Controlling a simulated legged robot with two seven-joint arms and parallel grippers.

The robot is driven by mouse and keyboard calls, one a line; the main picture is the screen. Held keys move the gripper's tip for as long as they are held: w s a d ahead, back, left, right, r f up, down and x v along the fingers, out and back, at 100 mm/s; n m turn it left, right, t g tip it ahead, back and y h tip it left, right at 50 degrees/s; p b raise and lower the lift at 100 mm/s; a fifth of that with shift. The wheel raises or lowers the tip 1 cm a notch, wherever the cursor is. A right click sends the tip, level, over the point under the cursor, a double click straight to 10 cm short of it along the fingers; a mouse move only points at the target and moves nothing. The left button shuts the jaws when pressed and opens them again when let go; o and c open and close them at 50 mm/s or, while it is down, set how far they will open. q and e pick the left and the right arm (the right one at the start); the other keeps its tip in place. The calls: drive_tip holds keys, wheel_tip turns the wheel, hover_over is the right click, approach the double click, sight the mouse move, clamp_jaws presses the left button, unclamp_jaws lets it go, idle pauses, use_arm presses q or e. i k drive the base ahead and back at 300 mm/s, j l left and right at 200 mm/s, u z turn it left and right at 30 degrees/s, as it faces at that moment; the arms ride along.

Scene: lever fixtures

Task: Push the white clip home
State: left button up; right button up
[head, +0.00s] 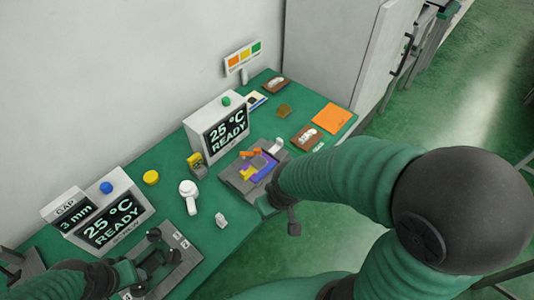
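A small white piece (278,146), which may be the white clip, stands at the back right corner of a grey fixture (236,182). The fixture also carries orange, yellow and purple parts. I cannot tell how far the white piece is seated. My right arm comes in from the right, and my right gripper (272,202) is at the fixture's front right side, mostly hidden by the arm. My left gripper (152,258) is low at the left, over a grey plate (185,254) with dark parts. I cannot make out the finger gap of either gripper.
The green bench (240,221) carries two "25 °C READY" displays (225,131) (112,220), a white knobbed part (188,190), a loose pale piece (221,220), a yellow button (151,177) and an orange sheet (332,118). A wall stands behind; open floor lies in front.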

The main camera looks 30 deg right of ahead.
sight(278, 146)
drive_tip(key=i+l, duration=0.1)
drive_tip(key=l, duration=0.3)
drive_tip(key=i+l, duration=0.1)
drive_tip(key=l, duration=0.3)
drive_tip(key=i+l, duration=0.1)
drive_tip(key=l, duration=0.3)
